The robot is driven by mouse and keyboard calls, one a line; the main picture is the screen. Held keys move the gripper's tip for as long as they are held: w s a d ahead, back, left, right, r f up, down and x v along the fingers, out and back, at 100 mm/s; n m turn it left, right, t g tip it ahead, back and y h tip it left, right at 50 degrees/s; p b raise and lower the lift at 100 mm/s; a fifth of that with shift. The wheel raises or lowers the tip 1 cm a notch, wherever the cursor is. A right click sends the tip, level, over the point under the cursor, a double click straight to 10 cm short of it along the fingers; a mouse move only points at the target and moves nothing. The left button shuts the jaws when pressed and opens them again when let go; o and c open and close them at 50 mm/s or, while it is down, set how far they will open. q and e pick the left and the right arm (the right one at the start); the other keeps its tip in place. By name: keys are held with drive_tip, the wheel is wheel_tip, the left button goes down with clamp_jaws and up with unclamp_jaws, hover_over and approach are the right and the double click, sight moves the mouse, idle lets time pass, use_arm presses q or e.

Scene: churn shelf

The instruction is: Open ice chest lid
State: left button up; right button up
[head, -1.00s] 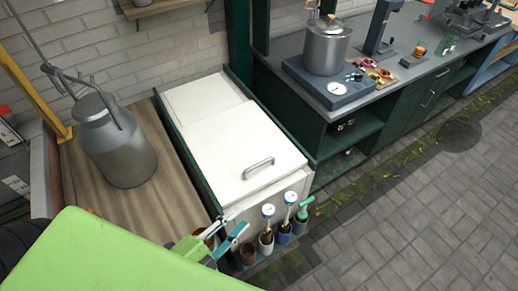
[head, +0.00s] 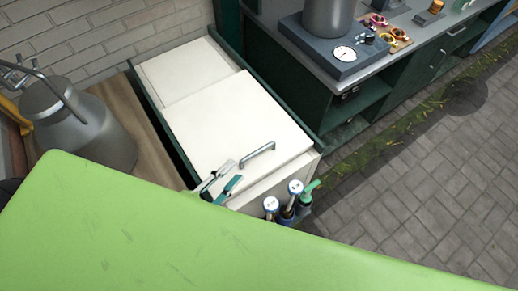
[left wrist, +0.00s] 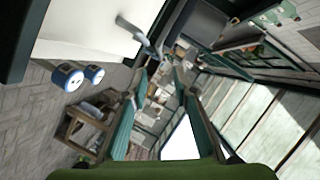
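The ice chest is a white box with a flat white lid (head: 215,110), lying shut in the middle of the head view. A grey metal bar handle (head: 258,153) sits near the lid's front edge. My left gripper (head: 231,172) is just left of the handle, over the lid's front left corner, apart from the handle and empty. In the left wrist view the two teal fingers (left wrist: 155,95) stand apart with nothing between them. The handle (left wrist: 138,32) shows ahead at upper left, beside the white lid (left wrist: 85,22). My right gripper is not in view.
Gauge-topped tools (head: 283,203) stand at the chest's front. A metal milk can (head: 85,125) stands on a wooden top at left. A dark green counter (head: 365,95) with a pot (head: 328,15) stands at right.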

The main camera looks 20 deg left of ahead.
sight(257, 154)
use_arm(q)
wheel_tip(257, 154, down, 4)
drive_tip(key=b, duration=0.3)
drive_tip(key=shift+w, duration=0.1)
drive_tip(key=shift+w+f, duration=0.1)
drive_tip(key=shift+w+d, duration=0.1)
drive_tip(key=shift+w, duration=0.3)
drive_tip(key=p+x, duration=0.3)
drive_tip(key=x, duration=0.9)
drive_tip(key=shift+w+d+f, duration=0.1)
drive_tip(key=shift+w+d, duration=0.05)
drive_tip(key=shift+w, duration=0.2)
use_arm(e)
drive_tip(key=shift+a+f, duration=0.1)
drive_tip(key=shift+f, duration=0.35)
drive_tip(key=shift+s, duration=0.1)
use_arm(q)
clamp_jaws()
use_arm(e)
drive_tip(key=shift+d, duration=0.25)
